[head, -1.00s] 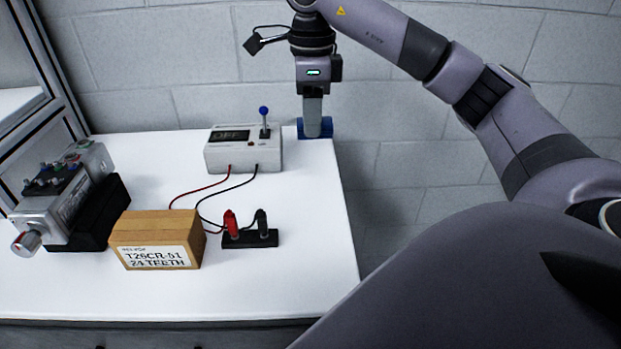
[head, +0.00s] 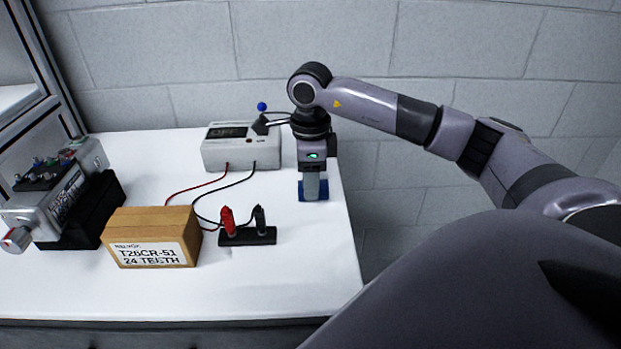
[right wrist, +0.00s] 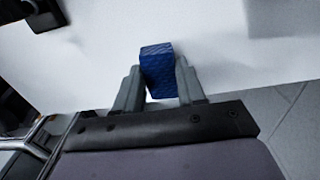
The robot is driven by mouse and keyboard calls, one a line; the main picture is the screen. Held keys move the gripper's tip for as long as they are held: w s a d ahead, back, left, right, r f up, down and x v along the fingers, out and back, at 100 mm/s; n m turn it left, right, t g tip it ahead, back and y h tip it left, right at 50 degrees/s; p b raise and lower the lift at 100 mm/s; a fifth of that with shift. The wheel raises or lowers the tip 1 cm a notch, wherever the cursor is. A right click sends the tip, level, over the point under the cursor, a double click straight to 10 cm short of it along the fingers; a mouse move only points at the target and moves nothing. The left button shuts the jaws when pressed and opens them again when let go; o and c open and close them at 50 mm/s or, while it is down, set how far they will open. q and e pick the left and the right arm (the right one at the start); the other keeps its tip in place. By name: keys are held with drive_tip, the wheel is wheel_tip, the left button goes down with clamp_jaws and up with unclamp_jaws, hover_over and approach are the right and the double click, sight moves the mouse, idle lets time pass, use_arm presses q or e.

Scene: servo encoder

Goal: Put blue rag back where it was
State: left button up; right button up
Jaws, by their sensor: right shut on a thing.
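The blue rag (head: 313,194) is a small folded block in the head view, at the right side of the white table. My right gripper (head: 312,187) points down and is shut on it. In the right wrist view the blue rag (right wrist: 157,68) sits between the two grey fingers of the right gripper (right wrist: 158,85), with white table surface behind it. I cannot tell whether the rag touches the table. My left gripper is not in view.
A white box (head: 241,153) with a blue-knobbed lever is behind-left of the rag. A black terminal block (head: 248,236), a labelled cardboard box (head: 152,222) and a grey device (head: 42,213) stand further left. The front right of the table (head: 310,270) is clear.

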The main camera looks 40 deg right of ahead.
drive_tip(key=shift+f, duration=0.2)
drive_tip(key=o, duration=1)
drive_tip(key=shift+r, duration=0.1)
wheel_tip(320, 180, up, 12)
drive_tip(key=shift+r+p, duration=0.15)
drive_tip(key=shift+p, duration=0.2)
